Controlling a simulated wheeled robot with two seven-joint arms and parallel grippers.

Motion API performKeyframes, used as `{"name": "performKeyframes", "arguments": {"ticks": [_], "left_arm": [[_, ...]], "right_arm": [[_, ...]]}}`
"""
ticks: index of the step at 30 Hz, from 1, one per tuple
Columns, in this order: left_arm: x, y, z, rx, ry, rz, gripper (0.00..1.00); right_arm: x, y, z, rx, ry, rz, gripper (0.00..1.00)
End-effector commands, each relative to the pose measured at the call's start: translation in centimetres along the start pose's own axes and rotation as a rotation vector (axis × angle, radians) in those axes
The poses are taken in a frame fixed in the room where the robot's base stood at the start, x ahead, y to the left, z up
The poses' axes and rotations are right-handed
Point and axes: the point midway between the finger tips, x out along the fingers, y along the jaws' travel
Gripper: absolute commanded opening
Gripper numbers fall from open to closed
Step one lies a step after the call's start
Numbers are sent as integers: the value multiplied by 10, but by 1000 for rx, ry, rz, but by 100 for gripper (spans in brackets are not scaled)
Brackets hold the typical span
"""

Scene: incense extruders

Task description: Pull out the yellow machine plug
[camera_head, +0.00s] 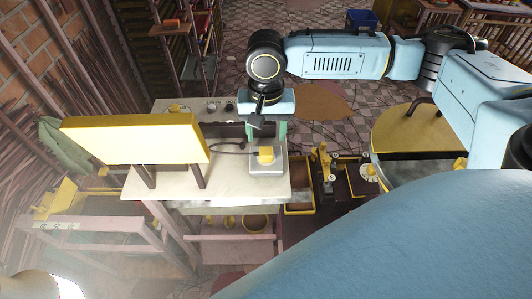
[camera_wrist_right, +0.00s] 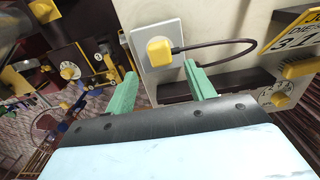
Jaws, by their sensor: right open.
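The yellow machine plug (camera_head: 266,155) sits in a pale square socket plate (camera_head: 267,171) on the front right of a cream bench top (camera_head: 235,175). A dark cable runs from it to the left. In the right wrist view the plug (camera_wrist_right: 159,52) is seated in the plate (camera_wrist_right: 170,31), its cable curving right. My right gripper (camera_head: 267,134) is just behind the plug, with its green fingers spread. My left gripper is not in view.
A yellow sign panel (camera_head: 135,138) stands on posts at the bench's left. A control panel with knobs (camera_head: 212,107) is at the back. Yellow fittings and a dial (camera_head: 369,172) stand right of the bench, beside a round yellow-topped vessel (camera_head: 415,130).

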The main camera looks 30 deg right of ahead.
Motion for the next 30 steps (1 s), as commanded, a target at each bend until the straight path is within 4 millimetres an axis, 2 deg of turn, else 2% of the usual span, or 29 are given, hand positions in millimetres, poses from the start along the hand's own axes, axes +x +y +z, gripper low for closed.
{"name": "performKeyframes", "arguments": {"ticks": [9,15,30], "left_arm": [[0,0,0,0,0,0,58],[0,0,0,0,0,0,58],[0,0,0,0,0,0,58]], "right_arm": [[45,0,1,0,-3,1,55],[63,0,1,0,-2,0,55],[70,0,0,-1,1,-1,55]]}}
